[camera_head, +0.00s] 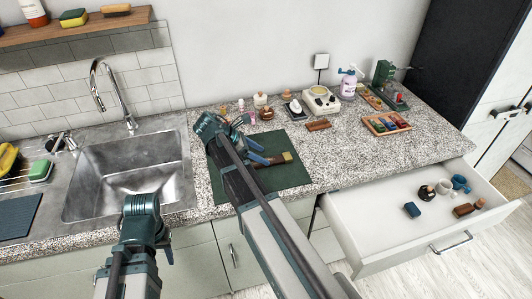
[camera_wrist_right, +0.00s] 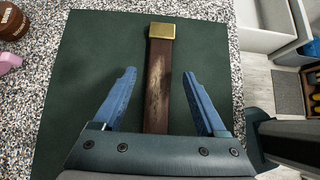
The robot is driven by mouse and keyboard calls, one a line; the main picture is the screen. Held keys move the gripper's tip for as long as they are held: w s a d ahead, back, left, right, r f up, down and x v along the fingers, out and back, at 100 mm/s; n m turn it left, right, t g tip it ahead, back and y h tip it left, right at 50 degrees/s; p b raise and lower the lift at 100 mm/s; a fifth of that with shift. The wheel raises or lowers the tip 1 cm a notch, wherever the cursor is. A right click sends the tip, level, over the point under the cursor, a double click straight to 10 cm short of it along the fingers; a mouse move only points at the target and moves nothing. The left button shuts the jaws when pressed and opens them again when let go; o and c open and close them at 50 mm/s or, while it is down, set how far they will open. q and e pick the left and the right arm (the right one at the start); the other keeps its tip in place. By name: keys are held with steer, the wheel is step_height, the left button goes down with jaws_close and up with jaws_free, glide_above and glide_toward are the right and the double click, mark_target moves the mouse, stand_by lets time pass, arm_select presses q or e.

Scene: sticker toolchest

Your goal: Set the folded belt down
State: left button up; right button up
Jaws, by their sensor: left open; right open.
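The folded belt is a dark brown, worn strip with a brass end. In the right wrist view the belt (camera_wrist_right: 158,85) lies on the green mat (camera_wrist_right: 90,60), with its near end hidden behind my gripper. In the head view the belt (camera_head: 287,157) shows partly on the mat (camera_head: 290,178). My right gripper (camera_wrist_right: 161,100) is open; its blue fingers stand on either side of the belt, apart from it. It also shows over the mat in the head view (camera_head: 262,150). My left gripper (camera_head: 166,250) is open in front of the sink, mostly hidden by its own arm.
A metal sink (camera_head: 125,170) is left of the mat. An open drawer (camera_head: 400,235) with several small items juts out at the right. Bottles, a cream device (camera_head: 320,100) and a wooden tray (camera_head: 387,123) stand behind.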

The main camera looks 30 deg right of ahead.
steer(key=p+v, duration=0.3)
steer(key=v, duration=0.3)
steer(key=shift+a+r+p, duration=0.2)
steer(key=shift+r+p, duration=0.2)
steer(key=s+a+f+m+y, duration=0.1)
steer(key=s+a+m, duration=0.1)
steer(key=a, duration=0.3)
steer(key=s+a+f+m+t+y, duration=0.1)
steer(key=s+a+m, duration=0.1)
steer(key=s+a, duration=0.2)
steer(key=s+a+f+m+y+p, duration=0.1)
steer(key=s+a+m+y, duration=0.1)
steer(key=s+a, duration=0.2)
steer(key=shift+s+a+f+t, duration=0.1)
steer(key=shift+a+f+t, duration=0.1)
steer(key=shift+a, duration=0.2)
steer(key=shift+a+f+t, duration=0.1)
steer(key=shift+a+t, duration=0.1)
steer(key=shift+a, duration=0.25)
steer(key=s+a+f+m+y, duration=0.1)
steer(key=s+a+m+y, duration=0.2)
steer(key=s+a+m, duration=0.2)
steer(key=s+a, duration=0.3)
steer(key=a, duration=0.1)
steer(key=shift+f+y, duration=0.3)
steer(key=shift+f, duration=0.05)
